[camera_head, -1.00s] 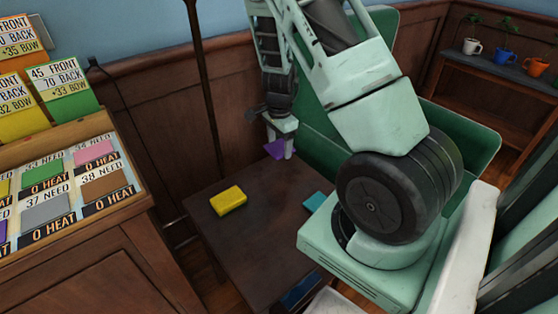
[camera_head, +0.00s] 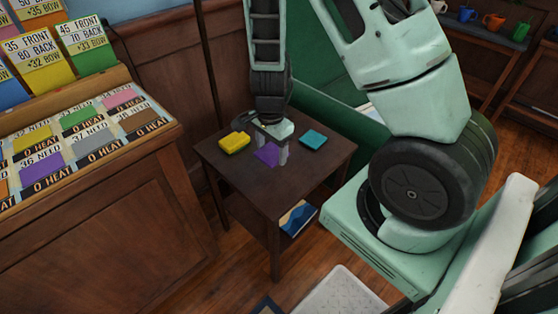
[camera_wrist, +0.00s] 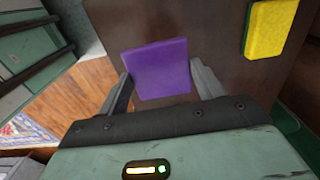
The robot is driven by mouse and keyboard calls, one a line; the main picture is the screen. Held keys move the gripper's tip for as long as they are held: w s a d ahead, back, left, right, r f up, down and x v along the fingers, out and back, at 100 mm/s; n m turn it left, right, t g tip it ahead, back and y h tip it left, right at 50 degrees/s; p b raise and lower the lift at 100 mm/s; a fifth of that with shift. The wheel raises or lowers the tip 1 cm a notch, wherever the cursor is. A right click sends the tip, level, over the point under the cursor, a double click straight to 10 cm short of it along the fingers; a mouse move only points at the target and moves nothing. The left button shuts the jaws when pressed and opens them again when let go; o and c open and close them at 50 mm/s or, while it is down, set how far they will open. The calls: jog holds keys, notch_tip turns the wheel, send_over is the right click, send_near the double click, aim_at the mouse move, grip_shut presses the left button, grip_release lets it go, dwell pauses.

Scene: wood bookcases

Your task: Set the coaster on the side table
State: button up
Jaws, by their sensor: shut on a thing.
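The purple square coaster (camera_head: 267,154) is held between the fingers of my gripper (camera_head: 273,155), over the middle of the side table. In the wrist view the coaster (camera_wrist: 157,68) lies flat between the two fingertips of my gripper (camera_wrist: 165,88). The side table (camera_head: 312,164) is dark wood, with a lower shelf. The coaster is at or just above its top; I cannot tell whether it touches.
A yellow block (camera_head: 234,142) lies left of the coaster on the tabletop, and a teal square (camera_head: 313,139) lies right of it. A blue patterned book (camera_head: 297,218) is on the lower shelf. A wooden cabinet with labelled cards (camera_head: 90,205) stands at the left.

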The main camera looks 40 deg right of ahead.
aim_at(272, 177)
notch_tip(272, 177, down, 9)
jog(key=b, duration=0.2)
jog(key=shift+b, duration=0.3)
jog(key=shift+f, duration=0.1)
jog(key=o, duration=1)
